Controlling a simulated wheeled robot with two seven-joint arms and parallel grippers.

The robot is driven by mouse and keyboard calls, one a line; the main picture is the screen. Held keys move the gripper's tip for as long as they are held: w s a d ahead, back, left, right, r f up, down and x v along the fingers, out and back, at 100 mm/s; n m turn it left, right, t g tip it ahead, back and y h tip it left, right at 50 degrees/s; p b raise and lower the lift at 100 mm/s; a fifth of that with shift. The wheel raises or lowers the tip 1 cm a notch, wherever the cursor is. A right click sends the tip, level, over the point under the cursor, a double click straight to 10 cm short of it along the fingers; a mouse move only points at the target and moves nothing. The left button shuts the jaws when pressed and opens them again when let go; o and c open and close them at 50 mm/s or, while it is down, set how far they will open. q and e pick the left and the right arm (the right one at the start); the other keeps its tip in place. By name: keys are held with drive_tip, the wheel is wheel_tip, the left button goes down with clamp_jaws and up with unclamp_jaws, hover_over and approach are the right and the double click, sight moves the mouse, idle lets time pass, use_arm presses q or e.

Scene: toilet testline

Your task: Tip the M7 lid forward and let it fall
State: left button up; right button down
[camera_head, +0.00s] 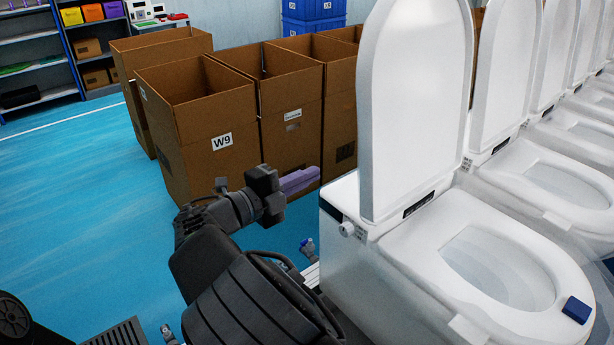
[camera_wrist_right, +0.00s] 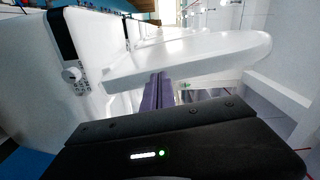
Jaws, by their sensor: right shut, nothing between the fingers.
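The lid (camera_head: 415,95) of the nearest toilet stands upright at the back of its white bowl in the head view; no M7 label is readable. My right gripper (camera_head: 300,181) is shut and empty, with its purple fingers pointing right, left of the lid and near the tank top. In the right wrist view the shut fingers (camera_wrist_right: 158,92) point at a white slab (camera_wrist_right: 190,58), apparently the lid seen from its edge. Their tips are very close to it; I cannot tell whether they touch. My left gripper is not in view.
A side knob (camera_head: 347,229) sticks out of the toilet's tank. More toilets with raised lids (camera_head: 500,75) stand in a row to the right. Open cardboard boxes (camera_head: 205,130) stand behind my right arm. The blue floor (camera_head: 85,200) at left is clear.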

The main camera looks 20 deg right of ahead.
drive_tip(key=shift+d, duration=0.1)
drive_tip(key=x, duration=1.6)
